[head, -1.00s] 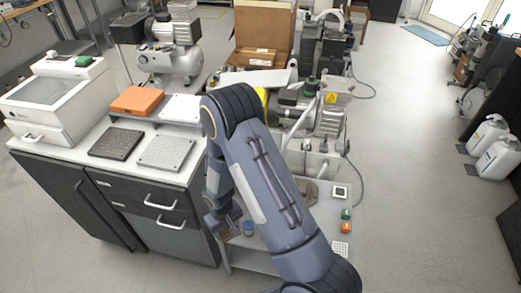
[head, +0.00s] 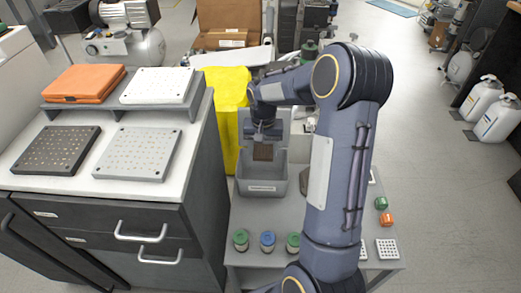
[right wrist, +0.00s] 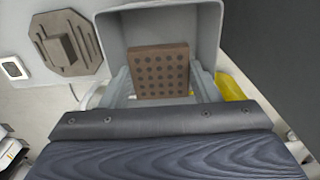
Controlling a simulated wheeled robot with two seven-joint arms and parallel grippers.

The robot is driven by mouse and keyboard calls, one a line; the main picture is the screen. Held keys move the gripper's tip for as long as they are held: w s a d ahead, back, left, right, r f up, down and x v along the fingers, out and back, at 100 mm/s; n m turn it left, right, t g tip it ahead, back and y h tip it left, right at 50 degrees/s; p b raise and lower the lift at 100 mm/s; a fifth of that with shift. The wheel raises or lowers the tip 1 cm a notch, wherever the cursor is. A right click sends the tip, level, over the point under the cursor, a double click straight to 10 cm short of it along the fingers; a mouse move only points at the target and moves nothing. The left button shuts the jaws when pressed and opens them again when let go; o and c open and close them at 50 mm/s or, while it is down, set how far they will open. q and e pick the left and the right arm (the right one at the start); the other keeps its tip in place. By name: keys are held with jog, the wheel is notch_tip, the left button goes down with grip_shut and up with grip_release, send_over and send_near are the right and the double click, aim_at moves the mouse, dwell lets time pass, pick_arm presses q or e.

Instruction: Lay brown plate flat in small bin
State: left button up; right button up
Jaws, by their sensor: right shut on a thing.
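The brown plate (head: 263,152) is a small square with rows of dark holes. My right gripper (head: 264,138) is shut on it and holds it tilted up, fingers pointing down, at the grey small bin (head: 262,188). In the right wrist view the plate (right wrist: 159,72) sits between the two fingers (right wrist: 160,92), with the bin's inside (right wrist: 208,28) behind and around it. I cannot tell if the plate touches the bin floor. My left gripper is not in view.
The bin stands on a low grey table (head: 245,218). Several lidded jars (head: 267,241) line its front edge. A yellow cloth-like thing (head: 224,105) is just left of the bin. A cabinet with perforated plates (head: 136,153) stands further left. An octagonal plate (right wrist: 69,43) lies beside the bin.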

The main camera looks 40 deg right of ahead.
notch_tip(320, 180, down, 14)
jog(key=b, duration=1.1)
jog(key=shift+b, duration=0.3)
jog(key=shift+f, duration=0.5)
jog(key=shift+s+a, duration=0.15)
jog(key=shift+f, duration=0.25)
dwell(0.8)
jog(key=o, duration=1.1)
jog(key=shift+o, duration=0.7)
